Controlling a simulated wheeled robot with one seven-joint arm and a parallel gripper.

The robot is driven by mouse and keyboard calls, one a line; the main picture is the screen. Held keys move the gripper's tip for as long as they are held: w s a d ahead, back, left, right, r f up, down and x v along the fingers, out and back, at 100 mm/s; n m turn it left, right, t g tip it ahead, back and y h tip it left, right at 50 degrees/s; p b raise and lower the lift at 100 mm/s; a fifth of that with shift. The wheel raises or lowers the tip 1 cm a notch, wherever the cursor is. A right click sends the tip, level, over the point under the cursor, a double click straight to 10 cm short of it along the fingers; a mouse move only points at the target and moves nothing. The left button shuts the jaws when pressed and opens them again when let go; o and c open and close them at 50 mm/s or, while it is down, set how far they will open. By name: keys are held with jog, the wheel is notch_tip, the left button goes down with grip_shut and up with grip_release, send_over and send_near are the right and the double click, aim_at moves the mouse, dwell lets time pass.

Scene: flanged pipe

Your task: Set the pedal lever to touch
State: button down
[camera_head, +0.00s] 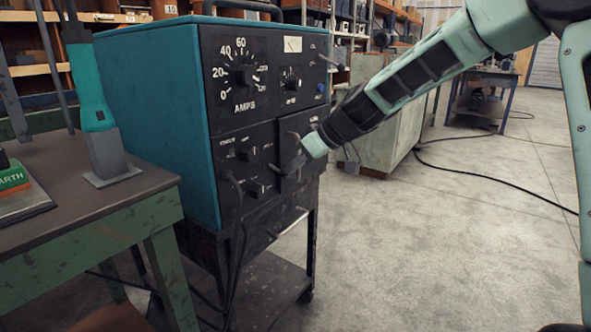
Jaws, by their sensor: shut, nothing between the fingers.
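A teal welding power source (150,95) with a black front panel stands on a dark cart at the middle left. Its lower right panel has a dark recessed plate (290,185); the pedal lever seems to be there, but it is small and partly hidden by my gripper, so its setting cannot be read. My gripper (291,167) is shut and empty, reaching in from the upper right with its tips at this plate. Whether the tips touch the lever cannot be told.
Several knobs, including a large AMPS dial (243,76), sit on the panel to the left and above. A green-legged workbench (135,213) stands at the left. A grey cabinet (395,130) stands behind. The concrete floor at right is open, crossed by a black cable (480,192).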

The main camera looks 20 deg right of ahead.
jog(key=shift+r, duration=0.15)
jog(key=shift+r+p, duration=0.45)
jog(key=shift+r, duration=0.2)
jog(key=p+v, duration=0.2)
jog(key=v, duration=1.5)
jog(key=shift+r+p, duration=0.25)
jog(key=shift+p, duration=0.1)
jog(key=shift+d, duration=0.1)
